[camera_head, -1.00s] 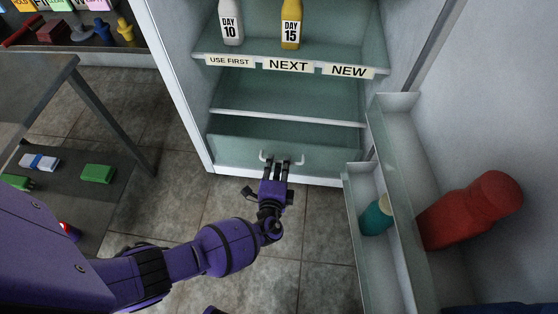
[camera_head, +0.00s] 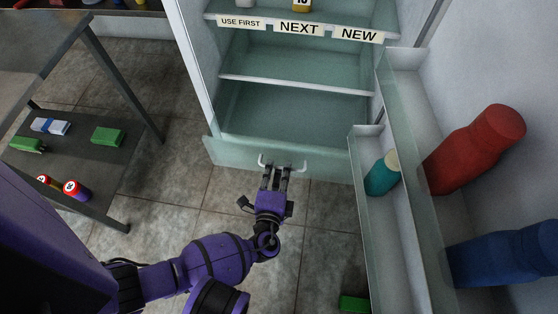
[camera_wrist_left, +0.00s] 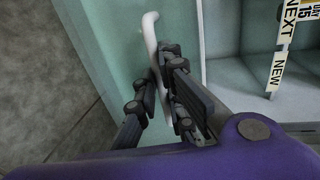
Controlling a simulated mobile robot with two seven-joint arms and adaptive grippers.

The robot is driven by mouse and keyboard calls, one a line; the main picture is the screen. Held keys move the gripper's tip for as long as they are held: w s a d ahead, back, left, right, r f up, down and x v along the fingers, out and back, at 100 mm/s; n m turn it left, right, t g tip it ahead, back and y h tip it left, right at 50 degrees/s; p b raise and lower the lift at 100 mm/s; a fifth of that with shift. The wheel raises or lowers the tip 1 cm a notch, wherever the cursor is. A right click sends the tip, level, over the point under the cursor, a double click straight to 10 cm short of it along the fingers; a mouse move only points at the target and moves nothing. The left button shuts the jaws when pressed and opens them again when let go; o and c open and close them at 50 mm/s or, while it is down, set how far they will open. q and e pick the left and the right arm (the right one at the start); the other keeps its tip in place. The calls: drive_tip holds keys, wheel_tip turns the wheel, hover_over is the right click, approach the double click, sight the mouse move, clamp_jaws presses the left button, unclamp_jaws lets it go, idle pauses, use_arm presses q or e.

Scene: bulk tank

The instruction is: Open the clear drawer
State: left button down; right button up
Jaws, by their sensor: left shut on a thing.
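The clear drawer (camera_head: 330,169) is at the bottom of the open fridge in the head view, a greenish see-through front with a white handle (camera_head: 262,162). My left gripper (camera_head: 275,172) is shut on the handle at the middle of the drawer front. In the left wrist view the fingers (camera_wrist_left: 160,85) close around the white handle (camera_wrist_left: 150,30), against the greenish front (camera_wrist_left: 115,30). My right gripper is not in view.
The open fridge door with its bins (camera_head: 365,210) stands close on the right, holding a teal bottle (camera_head: 382,174), a red bottle (camera_head: 475,150) and a blue one (camera_head: 505,255). A metal table (camera_head: 40,60) is on the left. Tiled floor (camera_head: 180,190) lies free before the drawer.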

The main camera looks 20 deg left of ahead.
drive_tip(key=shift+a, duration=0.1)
use_arm(q)
drive_tip(key=c, duration=2)
unclamp_jaws()
drive_tip(key=shift+o, duration=0.7)
drive_tip(key=shift+r, duration=0.2)
drive_tip(key=o, duration=0.7)
drive_tip(key=r, duration=0.8)
drive_tip(key=shift+w+a, duration=0.15)
drive_tip(key=shift+w, duration=0.1)
drive_tip(key=shift+c, duration=0.2)
drive_tip(key=shift+s+r, duration=0.2)
drive_tip(key=shift+r, duration=0.45)
drive_tip(key=c, duration=0.7)
drive_tip(key=shift+o, duration=0.2)
drive_tip(key=shift+r, duration=0.25)
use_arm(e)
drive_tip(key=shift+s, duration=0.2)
